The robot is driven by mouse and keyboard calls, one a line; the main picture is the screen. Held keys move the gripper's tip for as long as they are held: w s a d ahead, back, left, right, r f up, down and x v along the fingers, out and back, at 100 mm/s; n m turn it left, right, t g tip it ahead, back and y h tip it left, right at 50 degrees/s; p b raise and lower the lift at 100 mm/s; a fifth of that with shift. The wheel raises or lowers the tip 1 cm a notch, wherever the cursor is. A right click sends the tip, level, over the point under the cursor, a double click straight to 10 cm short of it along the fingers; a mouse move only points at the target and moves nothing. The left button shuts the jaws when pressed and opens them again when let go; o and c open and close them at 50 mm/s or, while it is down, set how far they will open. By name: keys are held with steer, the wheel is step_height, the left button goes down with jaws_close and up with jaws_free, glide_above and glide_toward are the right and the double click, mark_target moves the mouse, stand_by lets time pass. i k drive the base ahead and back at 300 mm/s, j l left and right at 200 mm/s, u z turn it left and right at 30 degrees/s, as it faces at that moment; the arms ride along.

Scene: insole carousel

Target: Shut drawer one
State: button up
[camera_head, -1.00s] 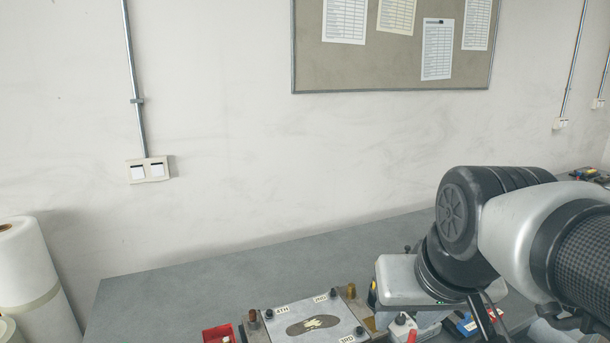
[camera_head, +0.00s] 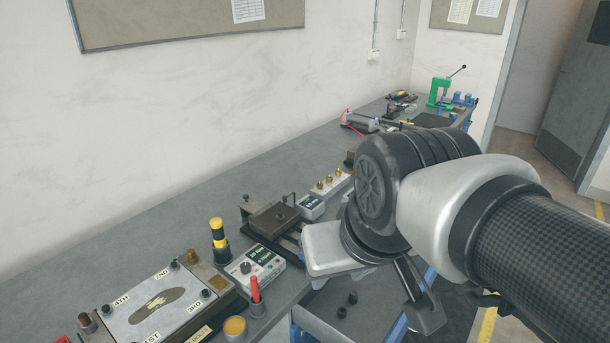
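A grey drawer (camera_head: 375,312) stands pulled out under the front edge of the workbench, with blue edging beside it. Small dark round pieces (camera_head: 352,297) lie in it. I cannot read a number on it, so I cannot tell whether it is drawer one. My gripper (camera_head: 424,312) hangs over the drawer's right side, beneath my wrist. A dark finger-like part shows there, but the rest is hidden by my arm, as is the drawer's far right part. I cannot tell whether the gripper touches the drawer.
On the bench (camera_head: 170,215) stand a plate with labelled positions (camera_head: 140,325), a meter box (camera_head: 252,271), a red-handled tool (camera_head: 256,292), a black-and-yellow tool (camera_head: 218,240) and a dark fixture (camera_head: 277,222). A green press (camera_head: 440,92) is far back. Open floor lies at the right.

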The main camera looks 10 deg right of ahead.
mark_target(376, 315)
steer(key=l+z, duration=0.4)
steer(key=i+l+z, duration=0.15)
steer(key=l+z, duration=0.2)
steer(key=k, duration=0.4)
